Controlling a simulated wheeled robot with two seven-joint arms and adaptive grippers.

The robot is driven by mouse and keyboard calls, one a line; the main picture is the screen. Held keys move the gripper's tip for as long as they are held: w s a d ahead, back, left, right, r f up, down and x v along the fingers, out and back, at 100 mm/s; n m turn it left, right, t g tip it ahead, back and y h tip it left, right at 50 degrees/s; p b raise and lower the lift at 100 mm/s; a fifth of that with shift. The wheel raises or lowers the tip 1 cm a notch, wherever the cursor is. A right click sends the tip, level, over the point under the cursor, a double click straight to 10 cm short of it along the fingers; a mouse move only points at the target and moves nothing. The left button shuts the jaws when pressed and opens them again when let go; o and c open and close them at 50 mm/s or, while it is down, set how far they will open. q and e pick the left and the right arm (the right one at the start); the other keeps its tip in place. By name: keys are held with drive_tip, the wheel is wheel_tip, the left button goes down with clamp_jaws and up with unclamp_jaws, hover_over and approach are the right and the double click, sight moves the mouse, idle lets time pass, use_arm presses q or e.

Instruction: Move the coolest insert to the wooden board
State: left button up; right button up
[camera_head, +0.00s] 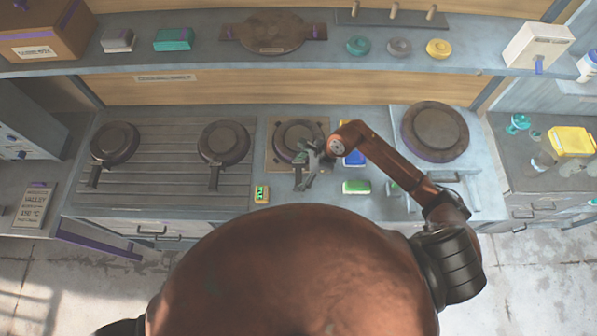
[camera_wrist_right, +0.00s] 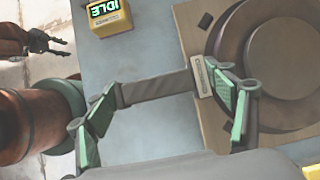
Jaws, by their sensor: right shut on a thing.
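A dark round insert (camera_head: 293,136) with a handle lies on the wooden board (camera_head: 272,163); the wrist view shows the insert (camera_wrist_right: 290,55) and board (camera_wrist_right: 215,142) close up. My right gripper (camera_head: 308,163) is at the insert's handle (camera_wrist_right: 157,88), its green-padded fingers (camera_wrist_right: 165,95) shut on it. Two similar dark inserts, a left one (camera_head: 115,143) and a middle one (camera_head: 223,143), sit on the ribbed grey rack (camera_head: 165,180), handles towards me. No temperatures on them are readable. My left gripper (camera_wrist_right: 60,45) shows empty at the wrist view's upper left, fingers apart.
A small yellow box reading IDLE (camera_head: 261,194) stands left of the board. A large round plate device (camera_head: 435,132) is at the right.

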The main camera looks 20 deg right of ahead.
drive_tip(key=o, duration=1.8)
drive_tip(key=b+v, duration=0.1)
drive_tip(key=v, duration=1.1)
drive_tip(key=shift+b, duration=0.35)
